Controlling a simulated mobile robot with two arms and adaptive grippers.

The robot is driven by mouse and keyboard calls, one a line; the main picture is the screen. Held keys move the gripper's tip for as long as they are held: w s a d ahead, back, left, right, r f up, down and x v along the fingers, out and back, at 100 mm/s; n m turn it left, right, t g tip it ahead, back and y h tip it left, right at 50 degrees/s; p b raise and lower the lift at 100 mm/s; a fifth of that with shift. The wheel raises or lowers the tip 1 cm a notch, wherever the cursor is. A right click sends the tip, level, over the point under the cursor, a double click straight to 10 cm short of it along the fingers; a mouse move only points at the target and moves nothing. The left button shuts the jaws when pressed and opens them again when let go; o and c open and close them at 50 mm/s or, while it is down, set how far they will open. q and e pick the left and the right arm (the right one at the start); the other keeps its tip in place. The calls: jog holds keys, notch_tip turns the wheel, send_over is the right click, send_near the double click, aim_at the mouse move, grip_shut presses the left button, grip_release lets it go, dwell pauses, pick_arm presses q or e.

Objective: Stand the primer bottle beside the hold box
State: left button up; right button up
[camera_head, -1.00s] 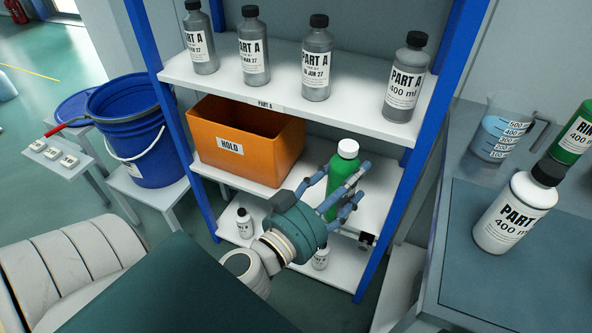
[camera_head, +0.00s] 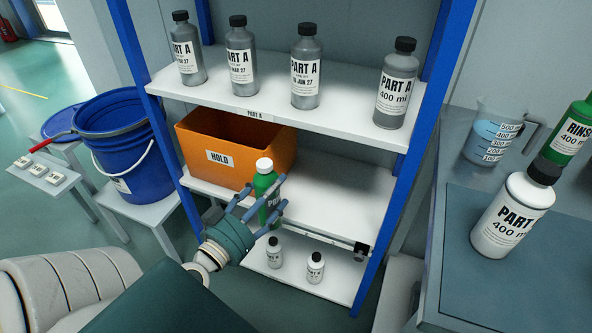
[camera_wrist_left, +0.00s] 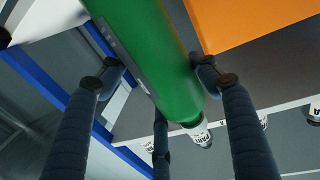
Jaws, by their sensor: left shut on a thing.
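The green primer bottle (camera_head: 266,187) with a white cap is upright or nearly so in the head view, in front of the right end of the hold box. My left gripper (camera_head: 262,203) is shut on it, fingers around its body. In the left wrist view the bottle (camera_wrist_left: 150,45) runs between the fingers. The orange hold box (camera_head: 225,160), labelled HOLD, stands on the middle shelf (camera_head: 345,205) at the left. I cannot tell whether the bottle's base touches the shelf. My right gripper is not in view.
The middle shelf is clear right of the bottle. Several grey PART A bottles stand on the upper shelf (camera_head: 270,105). Two small white bottles stand on the lower shelf (camera_head: 295,275). Blue posts (camera_head: 405,185) flank the shelves. A blue bucket (camera_head: 125,155) is at left, a bench (camera_head: 500,285) at right.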

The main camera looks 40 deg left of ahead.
pick_arm(q)
jog(key=w+a+f+b, duration=0.1)
jog(key=w+f+b, duration=0.1)
jog(key=w, duration=1)
jog(key=shift+w+f+b, duration=0.4)
jog(key=shift+f, duration=0.3)
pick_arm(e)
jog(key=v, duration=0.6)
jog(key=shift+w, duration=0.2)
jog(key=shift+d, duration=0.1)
pick_arm(q)
jog(key=shift+f, duration=0.2)
jog(key=o, duration=1.1)
jog(key=shift+o, duration=0.2)
